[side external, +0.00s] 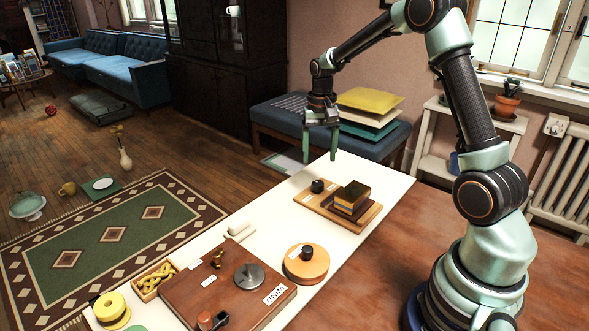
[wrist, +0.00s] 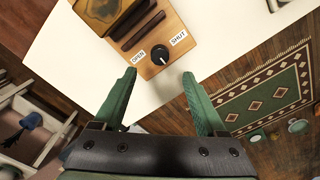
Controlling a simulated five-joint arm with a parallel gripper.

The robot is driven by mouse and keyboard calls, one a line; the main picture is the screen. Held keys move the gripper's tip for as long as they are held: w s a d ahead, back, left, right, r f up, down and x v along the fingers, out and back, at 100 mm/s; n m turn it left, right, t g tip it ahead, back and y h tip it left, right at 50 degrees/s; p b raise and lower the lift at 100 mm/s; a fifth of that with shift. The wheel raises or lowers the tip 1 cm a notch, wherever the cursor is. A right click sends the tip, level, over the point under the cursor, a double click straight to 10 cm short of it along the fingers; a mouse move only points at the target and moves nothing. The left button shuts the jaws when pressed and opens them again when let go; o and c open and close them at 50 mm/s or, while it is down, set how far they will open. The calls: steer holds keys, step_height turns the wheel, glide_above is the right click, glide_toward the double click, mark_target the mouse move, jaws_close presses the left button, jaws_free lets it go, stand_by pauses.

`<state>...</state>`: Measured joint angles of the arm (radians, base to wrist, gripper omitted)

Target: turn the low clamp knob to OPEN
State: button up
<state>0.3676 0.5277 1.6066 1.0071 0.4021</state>
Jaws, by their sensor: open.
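The low clamp knob (wrist: 159,55) is a small black round knob on a light wooden board (wrist: 186,55). It also shows in the side external view (side external: 317,186), at the board's left end. An OPEN label (wrist: 138,57) lies to its left and a SHUT label (wrist: 179,38) to its right in the wrist view. I cannot tell surely which label the knob's mark faces. My gripper (side external: 320,158) is open and empty, above and apart from the knob. In the wrist view its green fingers (wrist: 160,75) stand either side of the knob's line.
A brown block on dark slats (side external: 351,197) sits on the same board beside the knob. A round wooden piece with a black knob (side external: 306,265) and a brown WIND board (side external: 190,295) stand nearer on the white table (side external: 385,185). A cushioned bench (side external: 370,145) stands behind.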

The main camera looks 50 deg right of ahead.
steer(key=shift+r, duration=2.05)
steer(key=s+a+r+n+t, duration=0.35)
steer(key=s+a+r, duration=0.25)
steer(key=a+r, duration=0.25)
steer(key=s+a+n+t, duration=0.2)
steer(key=s+a+n, duration=0.3)
steer(key=s+a, duration=0.3)
steer(key=shift+s+r, duration=0.15)
steer(key=shift+r, duration=0.05)
